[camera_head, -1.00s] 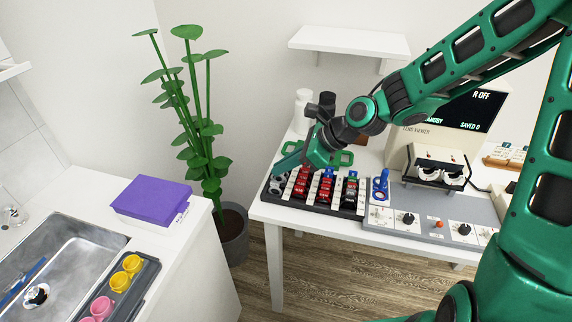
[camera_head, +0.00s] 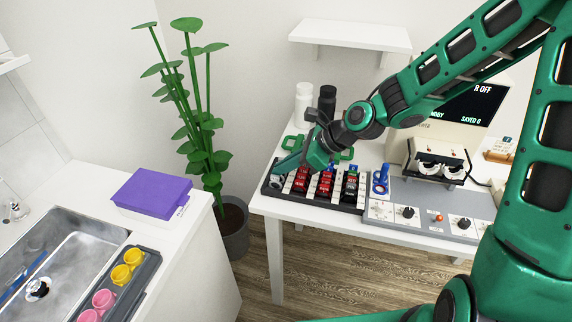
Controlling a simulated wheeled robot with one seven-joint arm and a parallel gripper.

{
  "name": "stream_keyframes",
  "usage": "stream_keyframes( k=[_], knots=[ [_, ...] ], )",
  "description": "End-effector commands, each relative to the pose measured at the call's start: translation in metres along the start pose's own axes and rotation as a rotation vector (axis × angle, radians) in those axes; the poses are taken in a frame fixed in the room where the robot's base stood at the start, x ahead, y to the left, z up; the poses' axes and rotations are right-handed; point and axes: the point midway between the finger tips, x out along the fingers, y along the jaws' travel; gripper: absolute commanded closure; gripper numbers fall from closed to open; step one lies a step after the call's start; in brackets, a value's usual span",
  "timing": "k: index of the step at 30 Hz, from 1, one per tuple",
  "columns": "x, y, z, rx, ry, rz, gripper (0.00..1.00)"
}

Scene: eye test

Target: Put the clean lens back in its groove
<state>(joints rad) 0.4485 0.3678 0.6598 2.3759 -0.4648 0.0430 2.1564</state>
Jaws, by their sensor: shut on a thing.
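A black lens tray (camera_head: 318,207) with pale ridges lies at the left of the white table. It holds red lenses (camera_head: 301,182) and dark ones in rows of grooves. My gripper (camera_head: 279,171) is low over the tray's left end, pointing down and left, and is shut on a lens. Only a small grey-and-white round piece (camera_head: 275,182) shows under the fingertips. I cannot tell whether it is the held lens or one standing in the tray. The fingers hide much of the contact, so I cannot tell whether the held lens is seated in a groove.
White and black bottles (camera_head: 327,103) stand at the back. A sink (camera_head: 62,262) is at left.

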Motion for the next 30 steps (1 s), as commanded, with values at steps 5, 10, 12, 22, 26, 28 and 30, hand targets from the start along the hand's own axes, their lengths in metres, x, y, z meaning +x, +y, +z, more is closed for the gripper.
stream_keyframes(
  k=[5,10,12,22,26,28,30],
  knots=[
    [0.001,0.0,-0.001,0.0,0.0,0.0,1.0],
    [0.001,0.0,-0.001,0.0,0.0,0.0,0.87],
    [0.001,0.0,-0.001,0.0,0.0,-0.001,0.72],
    [-0.001,-0.001,-0.001,0.0,0.0,-0.002,0.72],
    [-0.011,-0.002,-0.001,0.001,0.0,-0.005,0.72],
    [-0.021,-0.002,-0.001,0.001,0.001,-0.006,0.72],
    [-0.032,-0.002,-0.002,0.001,0.001,-0.007,0.72]
  ],
)
